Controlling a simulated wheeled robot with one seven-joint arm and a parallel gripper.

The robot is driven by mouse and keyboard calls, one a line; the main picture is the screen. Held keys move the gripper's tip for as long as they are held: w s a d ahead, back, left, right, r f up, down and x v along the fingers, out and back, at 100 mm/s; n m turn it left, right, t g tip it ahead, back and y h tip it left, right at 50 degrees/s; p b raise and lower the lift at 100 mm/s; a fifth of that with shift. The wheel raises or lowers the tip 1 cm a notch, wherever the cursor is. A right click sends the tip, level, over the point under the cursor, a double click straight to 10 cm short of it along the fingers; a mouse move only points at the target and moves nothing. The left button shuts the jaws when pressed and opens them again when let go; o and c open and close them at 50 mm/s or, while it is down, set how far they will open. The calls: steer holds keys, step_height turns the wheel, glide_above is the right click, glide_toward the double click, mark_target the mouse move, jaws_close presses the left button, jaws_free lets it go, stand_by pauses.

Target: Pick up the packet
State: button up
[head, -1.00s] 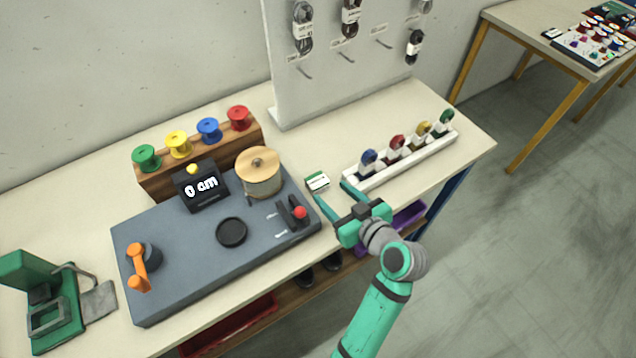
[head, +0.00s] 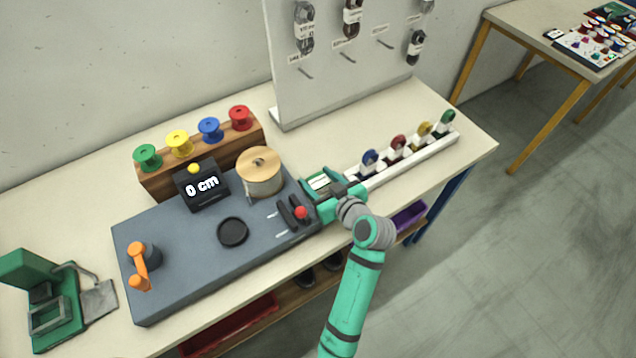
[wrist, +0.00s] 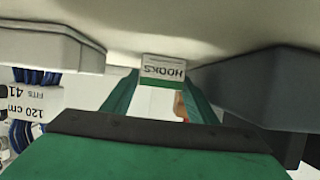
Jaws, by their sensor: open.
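The packet (head: 319,182) is a small white and green piece on the table, just right of the grey machine. In the wrist view the packet (wrist: 162,70) carries a label reading "HOOKS", upside down. My gripper (head: 322,183) is open, with its green fingers on either side of the packet. In the wrist view my gripper's fingers (wrist: 160,95) reach towards it, and the packet lies between or just past their tips. I cannot tell whether either finger touches it. The gripper body hides part of the packet's near side in the head view.
The grey machine (head: 185,262) with a red-knobbed lever (head: 301,212) stands close left of my gripper. A white rack (head: 410,160) with coloured lace rolls is close on the right. A pegboard (head: 345,75) stands behind.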

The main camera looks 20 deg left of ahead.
steer(key=c, duration=0.9)
